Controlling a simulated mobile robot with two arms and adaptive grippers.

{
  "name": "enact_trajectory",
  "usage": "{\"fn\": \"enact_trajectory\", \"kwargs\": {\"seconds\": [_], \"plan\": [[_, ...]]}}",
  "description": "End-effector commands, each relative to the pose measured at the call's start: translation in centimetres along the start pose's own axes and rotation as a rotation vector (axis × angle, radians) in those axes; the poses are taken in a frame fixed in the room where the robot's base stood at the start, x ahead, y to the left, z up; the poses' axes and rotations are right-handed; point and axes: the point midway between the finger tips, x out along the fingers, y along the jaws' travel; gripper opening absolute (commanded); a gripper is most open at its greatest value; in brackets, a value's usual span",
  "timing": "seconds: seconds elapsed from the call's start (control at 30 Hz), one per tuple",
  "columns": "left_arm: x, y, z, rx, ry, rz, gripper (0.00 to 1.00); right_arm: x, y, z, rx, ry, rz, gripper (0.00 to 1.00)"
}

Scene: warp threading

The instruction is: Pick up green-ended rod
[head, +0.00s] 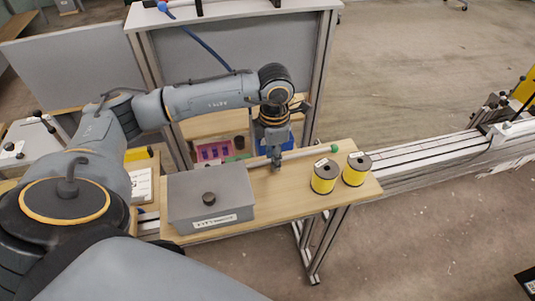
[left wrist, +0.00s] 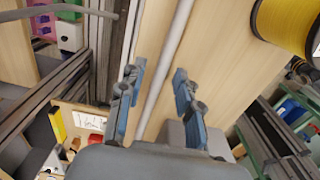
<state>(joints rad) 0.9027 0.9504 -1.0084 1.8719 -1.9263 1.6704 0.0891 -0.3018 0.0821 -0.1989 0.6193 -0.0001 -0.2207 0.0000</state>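The rod (head: 305,153) is thin and pale grey, with a green end (head: 334,148) pointing right. It lies across the wooden table, behind the grey box and the yellow spools. My left gripper (head: 276,166) points down over the rod, left of the green end. In the left wrist view the rod (left wrist: 168,55) runs between the fingers of my left gripper (left wrist: 160,82). The fingers are open, with a gap showing on both sides of the rod. The green end is outside the left wrist view. My right gripper is not in view.
A grey lidded box (head: 185,205) stands on the wooden table (head: 290,201), left of my gripper. Two yellow spools (head: 324,177) (head: 356,169) stand at the right. Pink bins (head: 213,151) and a grey panel lie behind. Bare tabletop lies between box and spools.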

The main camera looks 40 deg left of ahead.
Motion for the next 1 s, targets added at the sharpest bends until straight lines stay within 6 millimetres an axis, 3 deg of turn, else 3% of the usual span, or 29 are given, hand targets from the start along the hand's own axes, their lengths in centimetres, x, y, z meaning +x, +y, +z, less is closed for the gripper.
{"fn": "enact_trajectory", "kwargs": {"seconds": [0.03, 0.13, 0.57, 1.0], "plan": [[0.0, 0.0, 0.0, 0.0, 0.0, 0.0, 0.19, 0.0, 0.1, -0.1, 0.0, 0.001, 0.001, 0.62], [0.0, 0.0, 0.0, 0.0, 0.0, 0.0, 0.0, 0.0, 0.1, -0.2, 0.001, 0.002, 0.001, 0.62], [-0.7, 0.1, 0.1, 0.0, -0.003, 0.003, 0.0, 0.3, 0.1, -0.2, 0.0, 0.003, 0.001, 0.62], [-8.5, 0.1, 0.1, -0.001, -0.005, 0.003, 0.0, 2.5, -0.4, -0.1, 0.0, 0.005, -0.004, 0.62]]}}
